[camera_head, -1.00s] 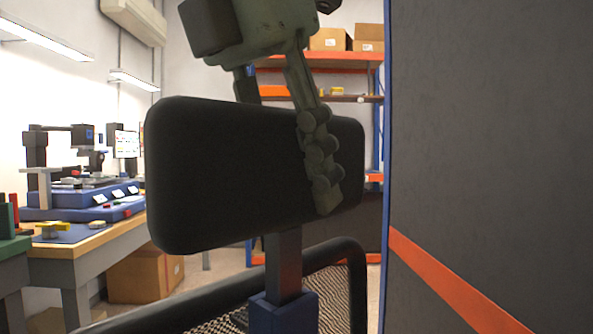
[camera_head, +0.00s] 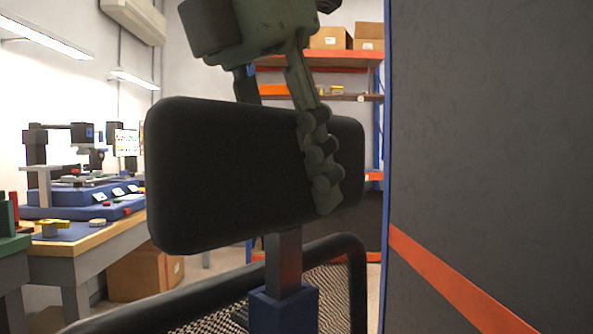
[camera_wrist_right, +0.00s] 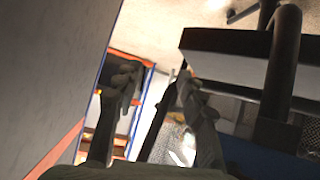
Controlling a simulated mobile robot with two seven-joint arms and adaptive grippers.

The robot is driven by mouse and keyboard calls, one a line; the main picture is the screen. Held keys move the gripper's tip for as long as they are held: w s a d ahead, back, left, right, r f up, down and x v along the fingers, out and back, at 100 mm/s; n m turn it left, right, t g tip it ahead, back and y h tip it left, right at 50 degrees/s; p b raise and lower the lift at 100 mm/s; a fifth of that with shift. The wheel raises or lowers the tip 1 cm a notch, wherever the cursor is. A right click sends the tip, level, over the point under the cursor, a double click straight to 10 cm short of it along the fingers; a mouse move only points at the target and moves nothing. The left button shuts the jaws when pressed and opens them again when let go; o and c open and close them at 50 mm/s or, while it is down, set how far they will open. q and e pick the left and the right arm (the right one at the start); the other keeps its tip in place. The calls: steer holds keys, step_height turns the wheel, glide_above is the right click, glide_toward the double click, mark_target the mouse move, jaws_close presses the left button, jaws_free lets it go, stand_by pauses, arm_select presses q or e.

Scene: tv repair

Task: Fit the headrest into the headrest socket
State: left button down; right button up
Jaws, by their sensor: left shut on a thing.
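The headrest (camera_head: 225,175) is a black padded block, upright, with a grey post (camera_head: 284,262) below it. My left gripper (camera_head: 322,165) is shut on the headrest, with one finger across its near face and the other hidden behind. The headrest socket (camera_head: 284,313) is a blue block at the top of the chair's mesh backrest. The post's lower end meets the socket's top; how deep it sits inside I cannot tell. My right gripper shows only in the right wrist view (camera_wrist_right: 157,85), with its fingers apart and nothing between them.
A large dark panel (camera_head: 490,130) with an orange stripe fills the right side. A workbench (camera_head: 100,240) with equipment stands at the left. Orange shelves (camera_head: 330,62) with boxes are behind. The chair's backrest frame (camera_head: 345,242) curves just below the headrest.

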arm_select(q)
steer(key=shift+f+b, duration=0.3)
steer(key=shift+f, duration=0.05)
arm_select(e)
steer(key=shift+w+a+r+t+y, duration=0.2)
steer(key=shift+w+a+r+t, duration=0.2)
steer(key=shift+a+r, duration=0.2)
steer(key=shift+w+a+r+t+y, duration=0.2)
steer(key=shift+w+a+r+t, duration=0.1)
steer(key=shift+a+r+t, duration=0.25)
arm_select(q)
steer(key=c, duration=0.9)
jaws_free()
arm_select(e)
steer(key=shift+r, duration=0.15)
arm_select(q)
steer(key=v, duration=1.2)
